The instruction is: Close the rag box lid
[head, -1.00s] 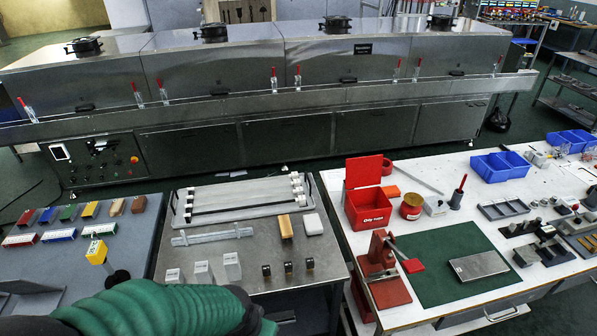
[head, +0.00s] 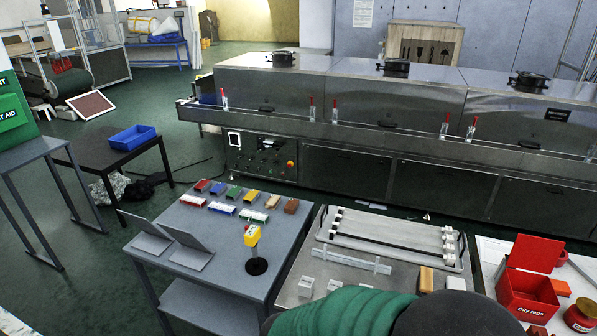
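The red rag box (head: 527,293), labelled "Oily rags", stands at the right edge of the view on the white table. Its lid (head: 535,253) is open and stands upright at the back of the box. Neither of my grippers is in view.
A metal table with a rack (head: 393,238) stands left of the box. A red tin (head: 581,314) is right of the box. The long steel dryer (head: 400,140) runs behind. Green floor is free at left.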

